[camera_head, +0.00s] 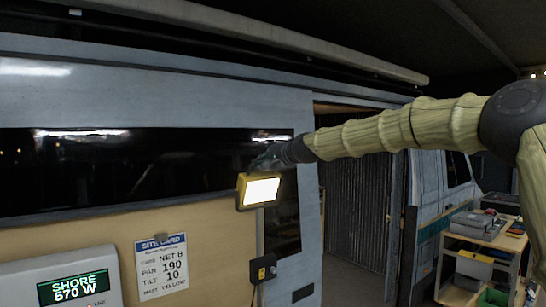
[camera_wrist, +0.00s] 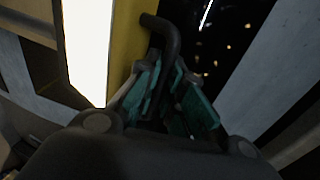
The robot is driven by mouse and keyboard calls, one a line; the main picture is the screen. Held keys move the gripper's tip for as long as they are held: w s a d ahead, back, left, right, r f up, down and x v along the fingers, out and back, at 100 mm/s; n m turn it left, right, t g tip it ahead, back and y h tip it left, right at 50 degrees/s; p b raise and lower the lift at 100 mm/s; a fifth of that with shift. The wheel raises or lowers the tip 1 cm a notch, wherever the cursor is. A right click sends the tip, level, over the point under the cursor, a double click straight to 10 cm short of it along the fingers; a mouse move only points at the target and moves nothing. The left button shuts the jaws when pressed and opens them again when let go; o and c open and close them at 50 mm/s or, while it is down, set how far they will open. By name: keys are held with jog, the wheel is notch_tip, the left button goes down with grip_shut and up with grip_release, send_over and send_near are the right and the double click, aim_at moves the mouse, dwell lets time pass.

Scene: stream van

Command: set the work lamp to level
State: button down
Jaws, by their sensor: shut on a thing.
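The work lamp (camera_head: 241,193) has a yellow housing and a bright lit face, and it sits on a pole in front of the van's side. Its face is toward the head camera; I cannot tell its exact tilt. In the wrist view the lamp's yellow side (camera_wrist: 121,45) and white glowing face fill the upper left. A dark bent handle (camera_wrist: 165,38) comes off the lamp's side. My gripper (camera_wrist: 167,98) has teal finger pads and is shut on that handle. In the head view my gripper (camera_head: 268,160) is behind the lamp's top edge, partly hidden.
A site card (camera_head: 164,268) reads pan 190, tilt 10. A display box (camera_head: 68,282) reads shore 570 W. A small black box (camera_head: 263,269) sits below the lamp. A loaded shelf (camera_head: 478,240) stands at the right, beyond an open van door (camera_head: 397,215).

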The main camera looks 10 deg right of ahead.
jog(key=shift+w+a+r+g+p, duration=0.25)
jog(key=shift+g+p, duration=0.15)
jog(key=shift+p, duration=0.15)
jog(key=shift+w+p, duration=0.2)
jog(key=shift+p, duration=0.2)
jog(key=shift+w, duration=0.1)
jog(key=shift+w+a+p, duration=0.35)
jog(key=shift+w+p, duration=0.05)
jog(key=shift+w, duration=0.35)
jog(key=c, duration=1.8)
grip_release()
jog(key=shift+a, duration=0.1)
jog(key=shift+s, duration=0.1)
jog(key=v, duration=1.1)
jog(key=shift+s+r, duration=0.15)
jog(key=shift+s, duration=0.2)
